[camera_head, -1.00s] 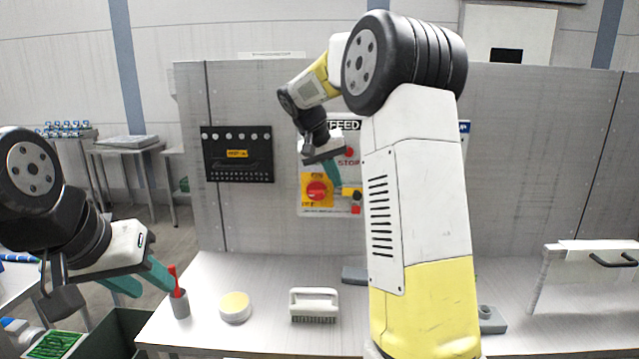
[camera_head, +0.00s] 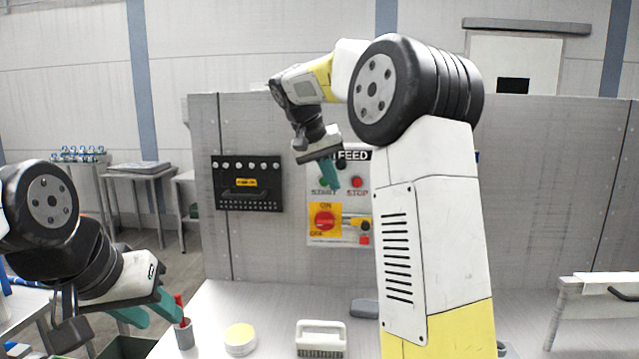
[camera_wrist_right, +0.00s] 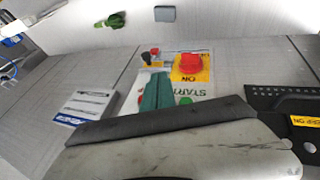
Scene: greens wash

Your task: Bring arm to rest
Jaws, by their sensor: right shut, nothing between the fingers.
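My right arm rises through the middle of the head view and bends over at the top. Its right gripper (camera_head: 329,178) points down in front of the feed control panel (camera_head: 345,205), with green fingers together and nothing between them. In the right wrist view the shut fingers (camera_wrist_right: 156,92) overlap the panel's START area; whether they touch it cannot be told.
A white brush (camera_head: 321,338) and a round yellow-topped tub (camera_head: 240,337) stand on the bench (camera_head: 275,300). A black board (camera_head: 247,183) hangs left of the panel. The back wall (camera_head: 560,190) closes off the far side. My right arm hides part of the bench.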

